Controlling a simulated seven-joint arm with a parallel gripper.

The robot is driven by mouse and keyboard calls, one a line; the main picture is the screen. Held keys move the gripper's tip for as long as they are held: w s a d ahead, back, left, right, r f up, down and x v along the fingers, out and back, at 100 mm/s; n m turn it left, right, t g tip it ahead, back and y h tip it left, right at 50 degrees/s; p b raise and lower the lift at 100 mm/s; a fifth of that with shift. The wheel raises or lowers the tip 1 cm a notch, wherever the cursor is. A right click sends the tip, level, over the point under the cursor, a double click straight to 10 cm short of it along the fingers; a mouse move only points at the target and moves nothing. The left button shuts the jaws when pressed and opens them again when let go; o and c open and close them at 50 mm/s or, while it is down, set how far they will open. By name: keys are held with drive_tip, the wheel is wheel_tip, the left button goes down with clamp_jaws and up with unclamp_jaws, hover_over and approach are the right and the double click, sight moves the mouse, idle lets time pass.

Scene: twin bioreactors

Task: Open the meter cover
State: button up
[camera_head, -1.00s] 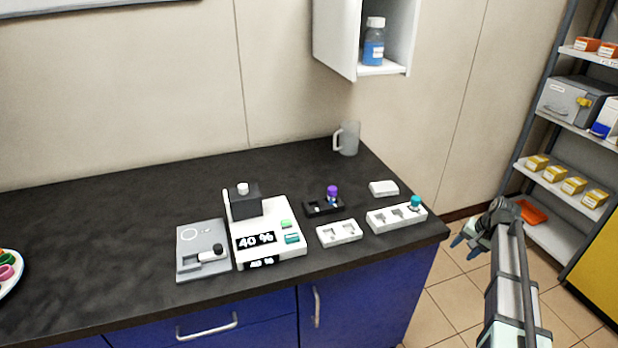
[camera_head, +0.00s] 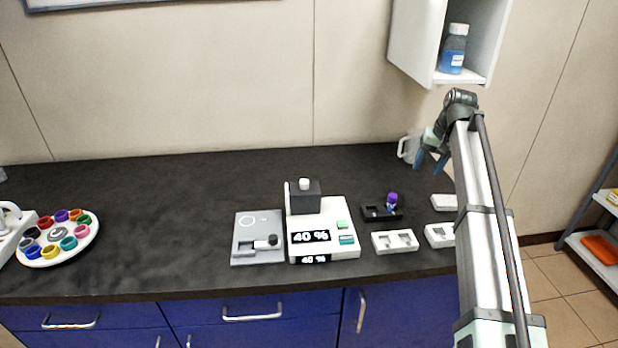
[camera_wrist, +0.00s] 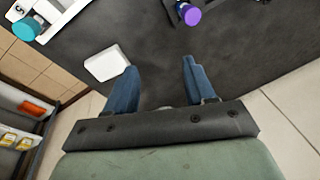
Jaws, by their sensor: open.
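The meter (camera_head: 326,236) is a white device on the dark bench with a "40 %" display and green buttons. A dark grey block-like cover (camera_head: 304,203) with a white knob (camera_head: 304,184) on top sits at its back left and looks closed. My gripper (camera_head: 431,162) is open and empty, to the right of the meter and higher, near the back right of the bench. In the wrist view my gripper (camera_wrist: 160,68) shows both blue fingers apart with bare bench between them. The meter is not recognisable in the wrist view.
A grey plate device (camera_head: 257,236) adjoins the meter's left. A purple-capped vial (camera_head: 392,198) in a black holder and white blocks (camera_head: 395,242) stand to its right. A mug (camera_head: 408,147) and wall cabinet (camera_head: 416,40) are near my arm. The bench's left middle is clear.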

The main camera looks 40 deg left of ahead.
drive_tip(key=s+a+r+n+h, duration=0.1)
drive_tip(key=s+a+r+n, duration=0.1)
drive_tip(key=s+a, duration=0.4)
drive_tip(key=s+a+r+n, duration=0.1)
drive_tip(key=s+a+r, duration=0.15)
drive_tip(key=a, duration=0.65)
wheel_tip(320, 180, up, 4)
drive_tip(key=n+h, duration=0.2)
drive_tip(key=n, duration=0.2)
hover_over(305, 181)
drive_tip(key=shift+g, duration=0.3)
wheel_tip(305, 181, down, 13)
drive_tip(key=shift+a+r, duration=0.1)
clamp_jaws()
